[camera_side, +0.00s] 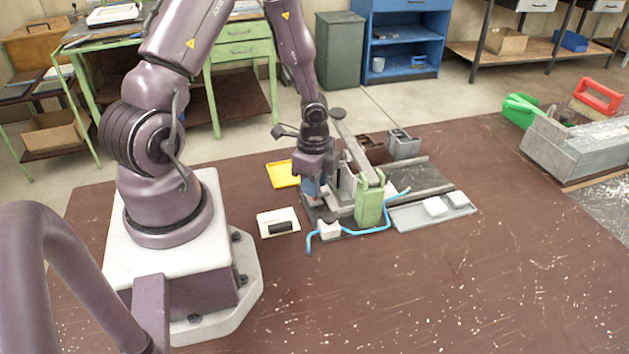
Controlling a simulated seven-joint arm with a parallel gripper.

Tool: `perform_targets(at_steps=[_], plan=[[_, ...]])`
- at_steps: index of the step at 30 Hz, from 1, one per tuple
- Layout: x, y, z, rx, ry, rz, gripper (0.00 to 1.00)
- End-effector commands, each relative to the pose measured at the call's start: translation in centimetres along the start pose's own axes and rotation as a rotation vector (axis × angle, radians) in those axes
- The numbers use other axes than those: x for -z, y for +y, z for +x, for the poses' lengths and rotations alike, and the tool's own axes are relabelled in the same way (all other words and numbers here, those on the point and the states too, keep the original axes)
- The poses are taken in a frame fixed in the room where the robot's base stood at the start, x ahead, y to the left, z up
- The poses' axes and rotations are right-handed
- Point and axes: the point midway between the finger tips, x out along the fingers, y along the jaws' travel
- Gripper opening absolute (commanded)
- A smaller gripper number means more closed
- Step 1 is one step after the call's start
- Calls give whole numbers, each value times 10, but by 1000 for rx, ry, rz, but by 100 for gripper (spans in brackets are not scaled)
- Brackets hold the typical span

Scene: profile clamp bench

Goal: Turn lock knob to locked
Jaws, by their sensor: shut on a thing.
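The clamp fixture stands on the brown bench top, with a grey base (322,213), a long grey bar sloping up to the back and a green block (369,203) at its front right. My gripper (312,190) points down at the left end of this fixture, shut on a small part there that I take to be the lock knob. A little blue and red shows at the fingertips. The gripper and the small scale hide the knob's shape and its pointing direction, so I cannot tell whether it is at locked.
A yellow tray (281,174) lies behind left of the fixture, and a white tray with a black piece (280,227) in front left. A blue hose (345,235) runs along the front. A grey tray (420,217) with white blocks lies right. The front right bench is clear.

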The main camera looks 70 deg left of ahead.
Motion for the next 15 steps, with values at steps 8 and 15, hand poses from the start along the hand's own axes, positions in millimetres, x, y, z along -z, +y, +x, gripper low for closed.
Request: perform_targets(at_steps=[8, 15], plan=[[0, 0, 0, 0, -1, 0, 53], [0, -1, -7, 3, 1, -5, 53]])
